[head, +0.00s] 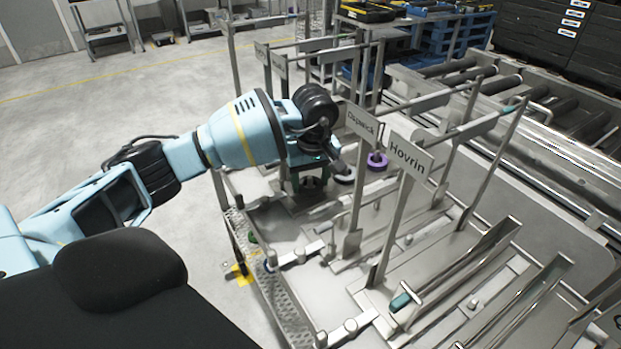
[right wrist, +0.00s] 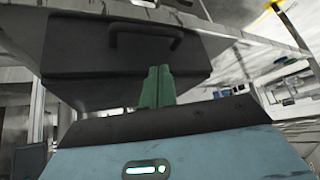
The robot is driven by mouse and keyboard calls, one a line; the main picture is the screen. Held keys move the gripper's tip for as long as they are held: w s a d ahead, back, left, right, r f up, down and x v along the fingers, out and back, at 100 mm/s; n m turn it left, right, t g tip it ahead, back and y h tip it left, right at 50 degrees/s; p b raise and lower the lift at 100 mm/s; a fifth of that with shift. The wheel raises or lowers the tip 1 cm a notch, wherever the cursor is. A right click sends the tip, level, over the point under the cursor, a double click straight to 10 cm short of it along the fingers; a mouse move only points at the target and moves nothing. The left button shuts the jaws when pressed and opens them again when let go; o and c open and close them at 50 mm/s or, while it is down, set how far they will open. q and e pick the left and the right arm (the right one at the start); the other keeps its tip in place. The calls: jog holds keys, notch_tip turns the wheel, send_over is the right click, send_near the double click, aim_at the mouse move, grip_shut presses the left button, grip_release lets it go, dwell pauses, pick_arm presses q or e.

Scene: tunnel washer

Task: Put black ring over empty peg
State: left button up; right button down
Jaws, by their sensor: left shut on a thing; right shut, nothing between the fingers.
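My left gripper (head: 311,176) reaches in from the left in the head view and points down over the left part of the metal rack. It is shut on the black ring (head: 312,184), which is small and partly hidden by the green fingers. A white ring (head: 345,176) and a purple ring (head: 377,162) sit just to its right, among the rack's bars. Which peg is empty is too small to tell. In the right wrist view my right gripper (right wrist: 157,86) is shut with its green fingers together, nothing between them, below a dark box with a handle.
Upright posts carry signs reading "Dapwick" (head: 362,122) and "Hovrin" (head: 410,157), close right of the left gripper. Sloping metal rails (head: 470,270) fill the rack's right side. A roller conveyor (head: 530,110) runs behind. The floor at left is open.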

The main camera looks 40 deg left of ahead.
pick_arm(q)
jog(key=shift+f, duration=0.35)
jog(key=o, duration=1.1)
jog(key=shift+c, duration=0.2)
notch_tip(320, 180, up, 8)
jog(key=shift+s+d, duration=0.25)
jog(key=shift+d, duration=0.15)
jog(key=shift+f, duration=0.15)
